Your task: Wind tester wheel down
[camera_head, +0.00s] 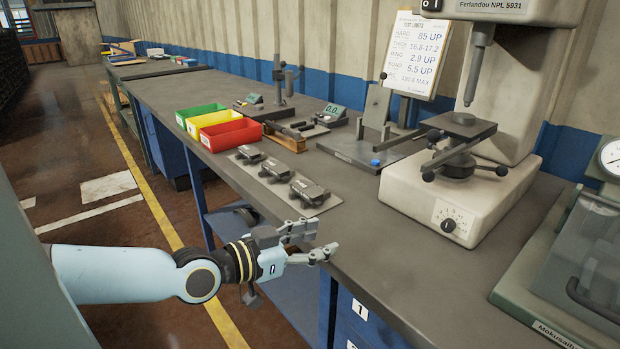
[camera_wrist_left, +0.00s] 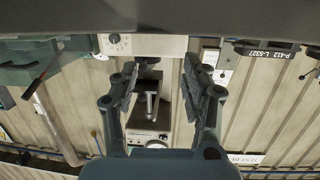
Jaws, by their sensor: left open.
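The hardness tester (camera_head: 485,207) stands on the bench at the right, a cream machine with a dial on its base. Its dark wheel (camera_head: 458,164) has several ball-ended handles and sits under a flat square anvil (camera_head: 459,125). The indenter (camera_head: 477,68) hangs above the anvil with a gap between them. My left gripper (camera_head: 321,241) is open and empty at the bench's front edge, left of the tester and apart from the wheel. In the left wrist view the tester (camera_wrist_left: 150,45) appears upside down between the open fingers (camera_wrist_left: 163,88). My right gripper is not in view.
Brake pads lie on a grey plate (camera_head: 267,186) behind my left gripper. Green, yellow and red bins (camera_head: 225,136) stand farther back. A gauge stand (camera_head: 372,150) is left of the tester. A green machine (camera_head: 545,280) is at the right. Bare bench lies before the tester.

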